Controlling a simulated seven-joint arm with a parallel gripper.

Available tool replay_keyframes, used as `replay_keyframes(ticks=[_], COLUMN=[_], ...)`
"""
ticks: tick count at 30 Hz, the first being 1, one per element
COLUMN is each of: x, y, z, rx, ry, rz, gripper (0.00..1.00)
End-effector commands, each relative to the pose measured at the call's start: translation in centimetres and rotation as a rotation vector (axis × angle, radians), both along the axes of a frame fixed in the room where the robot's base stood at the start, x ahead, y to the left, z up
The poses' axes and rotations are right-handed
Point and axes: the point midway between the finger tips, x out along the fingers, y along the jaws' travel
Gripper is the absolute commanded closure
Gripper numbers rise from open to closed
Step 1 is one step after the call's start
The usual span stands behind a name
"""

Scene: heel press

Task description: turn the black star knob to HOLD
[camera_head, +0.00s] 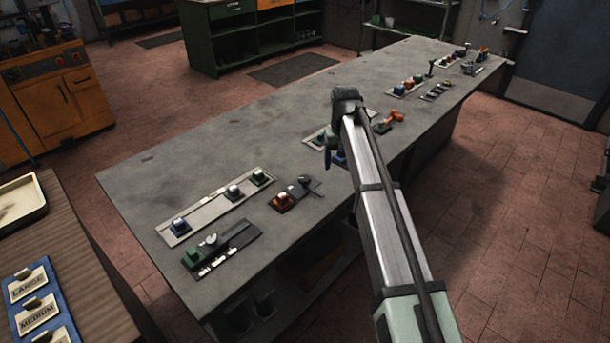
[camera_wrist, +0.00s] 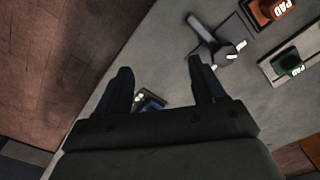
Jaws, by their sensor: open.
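A dark knob-like part (camera_head: 304,183) stands on a small plate beside an orange pad on the near half of the bench. It also shows in the wrist view as a grey, rounded part with an arm (camera_wrist: 226,50). I cannot tell whether it is the black star knob, and no HOLD mark is readable. My gripper (camera_wrist: 160,78) is open and empty, its two dark fingers apart. In the head view it is mostly hidden behind my arm. A dark part with a blue patch (camera_wrist: 150,102) shows between the fingers, partly covered by the gripper.
An orange pad (camera_head: 282,201) and a strip with blue, white and green pads (camera_head: 215,205) lie nearby. A dark panel (camera_head: 222,248) is nearer the front. An orange-handled part (camera_head: 393,119) lies beyond my arm.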

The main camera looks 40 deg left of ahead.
Motion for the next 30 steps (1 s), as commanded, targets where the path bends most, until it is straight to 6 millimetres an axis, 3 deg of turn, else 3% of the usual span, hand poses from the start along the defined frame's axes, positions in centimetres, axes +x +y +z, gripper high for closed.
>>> replay_keyframes(ticks=[1, 4, 7, 12, 17, 30], x=[-1.0, -3.2, -4.8, -6.0, -6.1, -6.1], y=[2.6, 5.6, 7.6, 8.9, 8.9, 8.8], z=[1.6, 3.8, 5.3, 6.3, 5.0, -2.4], rx=[0.001, 0.001, 0.0, -0.002, -0.002, -0.002], ry=[-0.001, -0.001, 0.0, 0.001, 0.002, 0.002], rz=[0.029, 0.072, 0.101, 0.121, 0.122, 0.121], gripper=[0.31, 0.31, 0.31, 0.31, 0.31, 0.31])
